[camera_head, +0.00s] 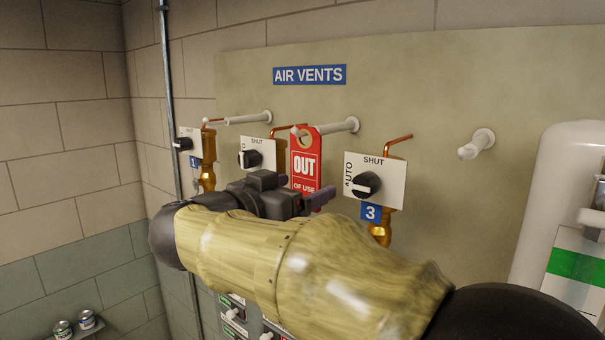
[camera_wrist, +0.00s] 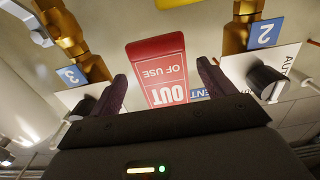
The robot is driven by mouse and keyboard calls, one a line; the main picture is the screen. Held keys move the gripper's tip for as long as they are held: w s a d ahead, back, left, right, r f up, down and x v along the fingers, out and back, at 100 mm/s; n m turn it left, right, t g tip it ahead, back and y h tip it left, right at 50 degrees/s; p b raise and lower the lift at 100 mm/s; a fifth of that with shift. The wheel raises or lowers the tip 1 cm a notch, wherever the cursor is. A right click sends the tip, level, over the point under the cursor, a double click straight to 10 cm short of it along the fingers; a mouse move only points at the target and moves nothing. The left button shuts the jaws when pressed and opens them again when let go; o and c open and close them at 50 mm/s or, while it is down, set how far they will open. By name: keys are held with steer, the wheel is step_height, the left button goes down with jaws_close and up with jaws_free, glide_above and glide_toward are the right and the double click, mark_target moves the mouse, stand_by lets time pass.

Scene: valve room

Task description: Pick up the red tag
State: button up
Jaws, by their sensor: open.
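The red tag (camera_head: 304,164), with a white "OUT OF USE" panel and a hole at its top, hangs on a white peg (camera_head: 338,126) on the air vents board, between valves 2 and 3. In the head view my gripper (camera_head: 300,190) is in front of the tag's lower part and hides it. In the wrist view the tag (camera_wrist: 158,66) appears upside down, between and beyond the two dark fingers of my gripper (camera_wrist: 160,88). The fingers are open, with a gap on both sides of the tag. Contact with it is not visible.
Valve 3, with a black knob (camera_head: 367,185) on a white plate, stands just right of the tag. Another black knob (camera_head: 250,159) is on its left. Bare white pegs (camera_head: 476,144) stick out from the board. A white cylinder (camera_head: 565,200) stands at the far right.

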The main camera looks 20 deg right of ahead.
mark_target(304, 184)
steer(key=p+x, duration=0.2)
steer(key=x, duration=0.1)
steer(key=shift+w+d+r, duration=0.2)
steer(key=shift+w, duration=0.05)
steer(key=shift+w+d+f, duration=0.2)
steer(key=shift+w, duration=0.05)
steer(key=shift+s, duration=0.1)
steer(key=shift+s+a, duration=0.1)
steer(key=c, duration=1.1)
steer(key=shift+o, duration=0.2)
steer(key=shift+r, duration=0.1)
